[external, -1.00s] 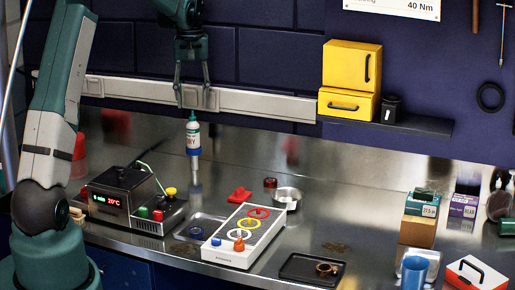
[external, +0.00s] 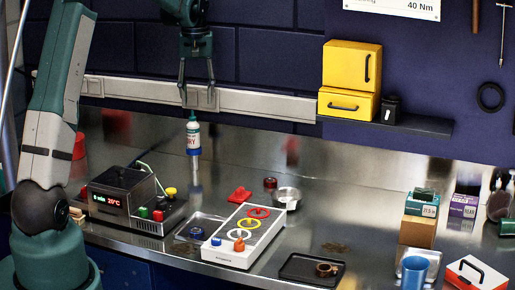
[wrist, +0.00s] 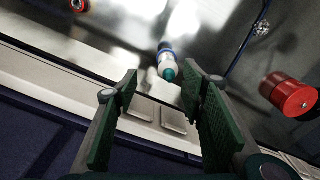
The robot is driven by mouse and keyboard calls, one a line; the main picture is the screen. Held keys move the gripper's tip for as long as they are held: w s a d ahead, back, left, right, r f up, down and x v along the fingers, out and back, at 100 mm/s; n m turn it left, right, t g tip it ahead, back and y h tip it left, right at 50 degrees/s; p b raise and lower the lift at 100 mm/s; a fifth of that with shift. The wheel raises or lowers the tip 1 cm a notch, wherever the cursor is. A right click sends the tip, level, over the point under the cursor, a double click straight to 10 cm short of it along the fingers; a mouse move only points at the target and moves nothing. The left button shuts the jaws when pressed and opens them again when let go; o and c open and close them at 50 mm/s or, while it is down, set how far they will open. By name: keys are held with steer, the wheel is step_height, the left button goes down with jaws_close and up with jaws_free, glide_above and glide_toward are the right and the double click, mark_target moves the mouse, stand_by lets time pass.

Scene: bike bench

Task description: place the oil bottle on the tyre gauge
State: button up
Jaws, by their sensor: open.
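The oil bottle (external: 193,137), white and blue with a green cap, is upright towards the back of the steel bench, with a pale streak below it. In the wrist view the bottle (wrist: 167,58) shows just beyond my fingertips, cap towards me. My gripper (external: 197,104) points down above the bottle, apart from it. In the wrist view my gripper (wrist: 160,86) is open, with nothing between its fingers. I cannot make out the tyre gauge for certain in either view.
A control box (external: 122,195) stands left of the bottle. A white panel with coloured rings (external: 222,247) and a metal bowl (external: 290,203) are in front and to the right. A black tray (external: 297,268) lies near the front edge. A red can (wrist: 290,95) shows at right.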

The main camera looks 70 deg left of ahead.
steer(key=w+d+r+m+t, duration=0.15)
steer(key=d+r, duration=0.25)
steer(key=d, duration=0.8)
steer(key=s+d+r+m+y, duration=0.1)
steer(key=d+r+m, duration=0.25)
steer(key=d, duration=0.85)
steer(key=w+d+r+m+t, duration=0.1)
steer(key=d+r, duration=0.4)
steer(key=d, duration=0.8)
steer(key=s+d+f+m+t, duration=0.1)
steer(key=s+d+m, duration=0.1)
steer(key=s+d, duration=0.4)
steer(key=s+d+f+m+t, duration=0.2)
steer(key=s+d, duration=0.4)
steer(key=d, duration=0.7)
steer(key=s+d+f+m+t+h, duration=0.1)
steer(key=s+d+m, duration=0.3)
steer(key=d, duration=0.6)
steer(key=shift+s+f, duration=0.75)
steer(key=shift+s, duration=0.2)
steer(key=shift+t, duration=0.25)
step_height(320, 180, down, 10)
steer(key=b, duration=0.9)
steer(key=shift+r+b, duration=0.15)
steer(key=shift+b, duration=0.25)
